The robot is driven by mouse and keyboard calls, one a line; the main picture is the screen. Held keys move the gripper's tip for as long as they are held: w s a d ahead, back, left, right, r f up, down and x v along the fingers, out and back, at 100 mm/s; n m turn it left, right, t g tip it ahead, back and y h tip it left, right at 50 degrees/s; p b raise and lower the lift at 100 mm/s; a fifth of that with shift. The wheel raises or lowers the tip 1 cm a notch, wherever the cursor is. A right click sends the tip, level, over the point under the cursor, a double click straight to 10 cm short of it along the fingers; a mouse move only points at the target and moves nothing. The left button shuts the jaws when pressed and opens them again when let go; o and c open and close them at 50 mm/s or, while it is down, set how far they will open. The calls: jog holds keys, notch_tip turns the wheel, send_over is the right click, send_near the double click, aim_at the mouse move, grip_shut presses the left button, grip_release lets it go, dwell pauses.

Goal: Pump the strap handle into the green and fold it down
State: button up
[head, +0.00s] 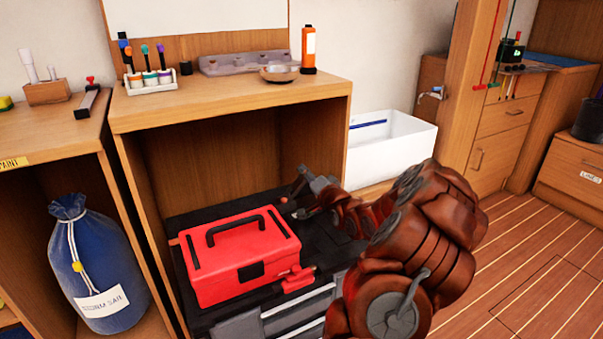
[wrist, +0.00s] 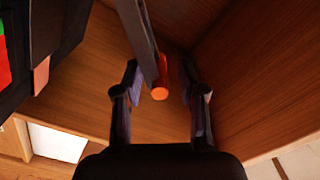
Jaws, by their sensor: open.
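A dark grey bar with an orange end, which looks like the strap handle (wrist: 142,42), comes down from the top of the wrist view. Its orange tip lies between the fingers of my gripper (wrist: 160,103), with space showing on both sides. My gripper is open. A dark panel with a red and green patch (wrist: 3,62) is cut off at the left edge of the wrist view; no pointer can be made out. In the head view my gripper (head: 305,198) is over the black chest top, right of the red toolbox. The handle cannot be told apart clearly there.
The red toolbox (head: 240,258) sits close to my gripper on the black chest (head: 188,218), inside a wooden bench (head: 228,95). The bench's top and side walls enclose this space. A white bin (head: 392,150) stands behind my arm. Open plank floor lies to the right.

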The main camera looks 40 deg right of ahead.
jog(key=shift+b+x, duration=0.45)
jog(key=shift+x, duration=1.5)
grip_shut()
